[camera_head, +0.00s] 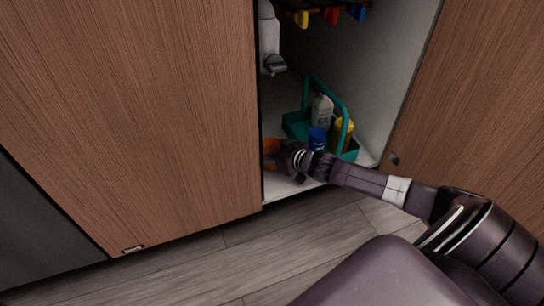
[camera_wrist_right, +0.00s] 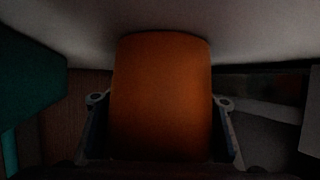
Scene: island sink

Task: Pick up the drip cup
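The drip cup is most likely the orange cup (camera_head: 270,148) low in the open cabinet, near its front edge and partly hidden by my right gripper (camera_head: 288,161). In the right wrist view the orange cup (camera_wrist_right: 160,95) fills the middle, between the two fingers of the right gripper (camera_wrist_right: 160,103). One finger is close along each side of the cup. Whether they press on it or only stand around it cannot be told. My left gripper is not in view.
A teal caddy (camera_head: 296,124) with bottles and a blue can (camera_head: 317,138) stands just behind my right gripper. A white bottle-like object (camera_head: 268,40) is higher up at the left. The left cabinet door (camera_head: 130,110) borders the opening closely, and the right door (camera_head: 480,100) stands beside it.

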